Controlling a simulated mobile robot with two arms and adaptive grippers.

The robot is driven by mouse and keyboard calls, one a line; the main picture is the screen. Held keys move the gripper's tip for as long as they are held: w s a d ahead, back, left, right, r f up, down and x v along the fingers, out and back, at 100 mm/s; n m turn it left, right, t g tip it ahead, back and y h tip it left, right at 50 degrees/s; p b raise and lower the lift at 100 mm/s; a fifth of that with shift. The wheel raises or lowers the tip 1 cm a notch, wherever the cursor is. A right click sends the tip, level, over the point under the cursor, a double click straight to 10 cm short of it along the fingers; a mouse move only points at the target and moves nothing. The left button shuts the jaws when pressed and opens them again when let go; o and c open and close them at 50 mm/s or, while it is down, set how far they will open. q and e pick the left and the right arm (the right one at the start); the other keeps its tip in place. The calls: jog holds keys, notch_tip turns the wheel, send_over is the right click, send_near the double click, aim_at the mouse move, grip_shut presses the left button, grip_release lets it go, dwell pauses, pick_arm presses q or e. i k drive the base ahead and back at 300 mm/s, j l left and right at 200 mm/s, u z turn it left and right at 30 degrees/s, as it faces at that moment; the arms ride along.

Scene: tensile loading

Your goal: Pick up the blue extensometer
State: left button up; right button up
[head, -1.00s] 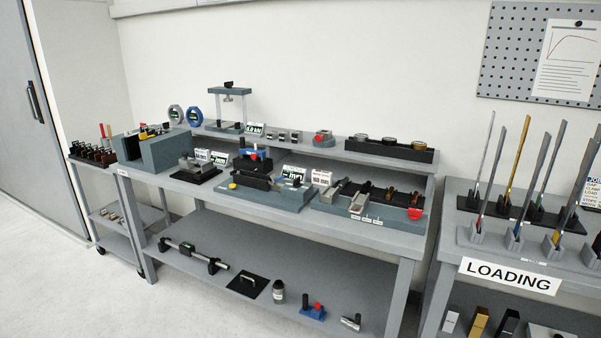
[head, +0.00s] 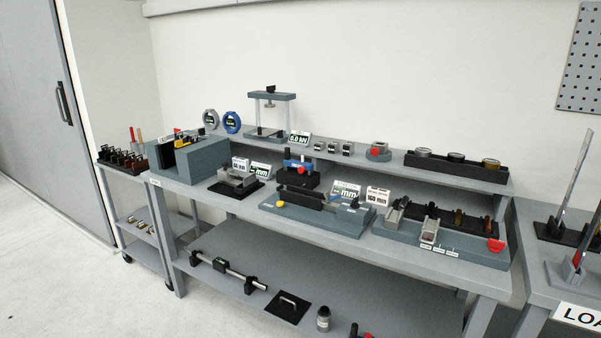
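A small blue device (head: 299,165) with dark parts sits on a black block (head: 296,178) at the middle of the workbench, behind the long grey fixture; it may be the blue extensometer, but it is too small to be sure. A blue round dial (head: 231,122) stands on the raised back shelf, beside a grey round dial (head: 210,119). Another item with a red and a black top (head: 360,333) is cut off by the bottom edge, on the lower shelf. Neither of my grippers is in view.
The grey workbench (head: 300,232) is crowded with fixtures, small signs and a black specimen rack (head: 440,216). A small cart (head: 126,176) stands at the left, and another table (head: 535,250) at the right. The floor (head: 60,270) in front is clear at left.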

aim_at(288, 163)
jog(key=i+j+z, duration=0.2)
jog(key=i+j, duration=0.15)
jog(key=i, duration=0.25)
jog(key=i+j+z, duration=0.2)
jog(key=i+j, duration=0.25)
jog(key=i+j+z, duration=0.2)
jog(key=i+j, duration=0.35)
jog(key=i+j+z, duration=0.2)
jog(key=i+j, duration=0.4)
jog(key=i+j+z, duration=0.2)
jog(key=i+j, duration=0.25)
jog(key=j, duration=0.25)
